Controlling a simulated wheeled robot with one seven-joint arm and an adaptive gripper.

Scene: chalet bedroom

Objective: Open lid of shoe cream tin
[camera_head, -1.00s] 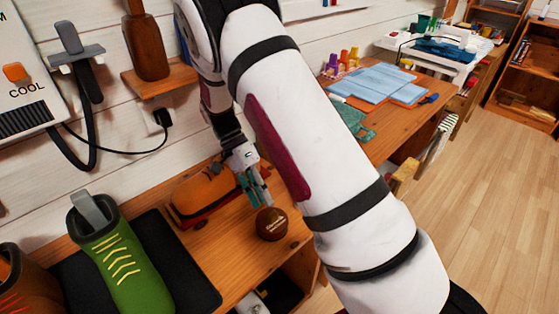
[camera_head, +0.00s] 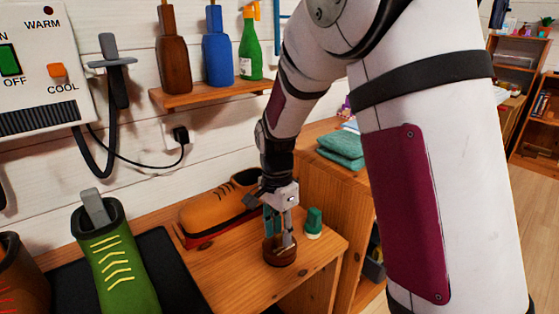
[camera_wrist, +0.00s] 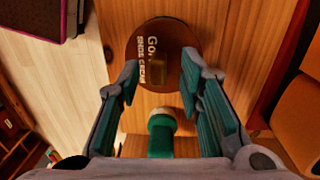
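The shoe cream tin (camera_head: 281,256) is a round brown tin near the right end of the wooden bench. In the wrist view its lid (camera_wrist: 138,44) shows as a brown disc with pale lettering and a raised square knob (camera_wrist: 158,66) in the middle. The lid looks closed. My gripper (camera_head: 280,240) points down over the tin. In the wrist view my gripper (camera_wrist: 160,72) is open, with its two teal-padded fingers on either side of the knob. I see gaps between fingers and knob. Whether the fingertips touch the lid is not clear.
A small green bottle with a white band (camera_head: 314,223) stands close behind the tin. An orange shoe (camera_head: 210,213) lies to the left. A green boot (camera_head: 112,265) stands on a black mat (camera_head: 172,280). A shelf (camera_head: 190,97) holds bottles above. The bench edge is close to the tin.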

